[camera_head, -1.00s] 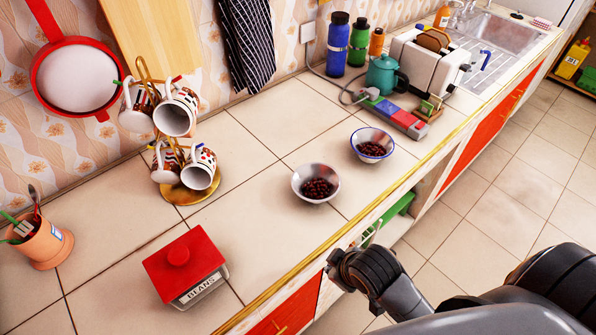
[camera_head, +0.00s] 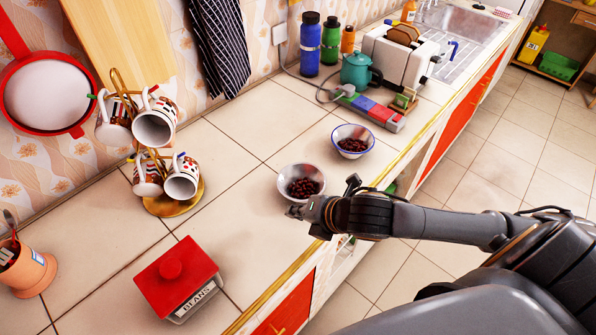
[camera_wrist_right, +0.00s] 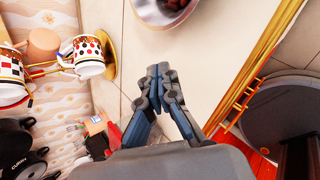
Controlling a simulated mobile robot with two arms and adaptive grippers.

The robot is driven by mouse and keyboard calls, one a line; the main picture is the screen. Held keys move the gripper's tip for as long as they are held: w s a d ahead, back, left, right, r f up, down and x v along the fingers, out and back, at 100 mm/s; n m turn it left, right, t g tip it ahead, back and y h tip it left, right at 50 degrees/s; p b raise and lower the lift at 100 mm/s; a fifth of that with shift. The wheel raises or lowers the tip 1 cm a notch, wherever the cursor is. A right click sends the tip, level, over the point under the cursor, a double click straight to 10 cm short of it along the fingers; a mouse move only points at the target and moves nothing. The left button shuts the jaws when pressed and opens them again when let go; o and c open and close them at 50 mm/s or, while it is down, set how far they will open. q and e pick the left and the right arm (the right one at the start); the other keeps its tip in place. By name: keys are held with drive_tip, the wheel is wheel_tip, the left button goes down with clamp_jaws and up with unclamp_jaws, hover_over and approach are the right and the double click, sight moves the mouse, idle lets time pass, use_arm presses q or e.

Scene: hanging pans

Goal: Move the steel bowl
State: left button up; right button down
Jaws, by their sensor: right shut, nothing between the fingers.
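The steel bowl (camera_head: 299,170), silver with dark beans in it, stands upright on the tiled counter near its front edge. Its edge also shows at the top of the right wrist view (camera_wrist_right: 150,14). My right gripper (camera_head: 291,212) is just in front of the bowl, over the counter's front part. In the right wrist view the fingers (camera_wrist_right: 158,78) are closed together and empty, pointing towards the bowl with a small gap. I cannot tell for sure how high they are. My left gripper is not in view.
A blue-rimmed bowl (camera_head: 340,133) of beans stands behind and right of the steel bowl. A mug rack (camera_head: 172,205) is to the left and a red beans box (camera_head: 176,275) front left. A teal kettle (camera_head: 357,72) and a toaster (camera_head: 390,55) stand further back. The counter between is clear.

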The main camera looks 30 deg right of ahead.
sight(291, 173)
drive_tip(key=w+d+r+n, duration=0.2)
drive_tip(key=d+r+n, duration=0.2)
drive_tip(key=d+n, duration=0.7)
drive_tip(key=shift+n, duration=0.4)
drive_tip(key=x, duration=0.3)
drive_tip(key=p+x, duration=0.1)
drive_tip(key=x, duration=0.5)
drive_tip(key=shift+s+a+p, duration=0.15)
drive_tip(key=shift+a+p, duration=0.1)
drive_tip(key=shift+p, duration=0.1)
drive_tip(key=shift+h, duration=0.3)
drive_tip(key=shift+w+a+f+p, duration=0.1)
drive_tip(key=shift+w+a+p, duration=0.15)
drive_tip(key=shift+w, duration=0.45)
drive_tip(key=shift+w+a+f+p, duration=0.15)
drive_tip(key=shift+w+p, duration=0.1)
drive_tip(key=shift+w, duration=0.45)
drive_tip(key=shift+w+a+f+p, duration=0.1)
drive_tip(key=shift+w+a+p, duration=0.15)
drive_tip(key=shift+w, duration=0.45)
